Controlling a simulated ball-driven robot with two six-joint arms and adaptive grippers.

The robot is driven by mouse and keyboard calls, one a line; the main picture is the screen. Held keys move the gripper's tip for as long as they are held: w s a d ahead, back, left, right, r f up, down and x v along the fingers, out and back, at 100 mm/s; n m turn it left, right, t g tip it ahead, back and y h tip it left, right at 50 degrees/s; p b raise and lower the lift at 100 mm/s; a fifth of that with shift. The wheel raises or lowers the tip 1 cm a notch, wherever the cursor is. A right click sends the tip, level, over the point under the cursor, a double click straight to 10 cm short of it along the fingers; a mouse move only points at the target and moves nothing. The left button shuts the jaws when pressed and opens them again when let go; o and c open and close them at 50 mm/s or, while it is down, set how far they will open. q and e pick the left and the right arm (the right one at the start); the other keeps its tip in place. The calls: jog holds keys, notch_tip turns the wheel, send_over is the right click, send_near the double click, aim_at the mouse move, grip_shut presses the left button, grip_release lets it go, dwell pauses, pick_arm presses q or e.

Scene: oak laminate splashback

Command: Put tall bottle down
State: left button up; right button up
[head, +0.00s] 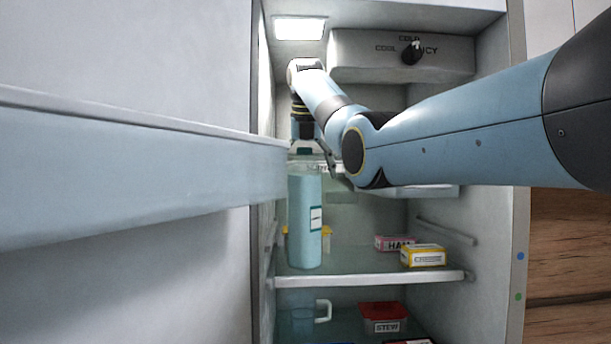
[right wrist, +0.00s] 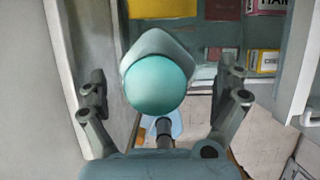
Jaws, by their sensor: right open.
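The tall bottle (head: 304,235) is light blue with a small white label and stands upright at the left of the middle fridge shelf (head: 380,279). My right gripper (head: 317,166) is above it in the head view. In the right wrist view my right gripper (right wrist: 166,82) has its fingers spread, one on each side of the bottle's round teal top (right wrist: 160,88), with gaps on both sides. The bottle's base appears to rest on the shelf. My left gripper is not in view.
A yellow item (head: 327,232) is partly hidden behind the bottle. A ham box (head: 394,243) and a yellow-and-white box (head: 424,257) sit at the shelf's right. Below are a jug (head: 303,321) and a red-lidded stew tub (head: 384,317). The open door (head: 130,175) fills the left.

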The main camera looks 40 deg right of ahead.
aim_at(305, 156)
jog(key=b+v, duration=0.1)
jog(key=v, duration=0.4)
jog(key=shift+s+a+r, duration=0.15)
jog(key=shift+a+r, duration=0.05)
jog(key=shift+r, duration=0.1)
jog(key=shift+s+r+b, duration=0.1)
jog(key=shift+r+b, duration=0.2)
jog(key=shift+r, duration=0.1)
jog(key=shift+f, duration=0.1)
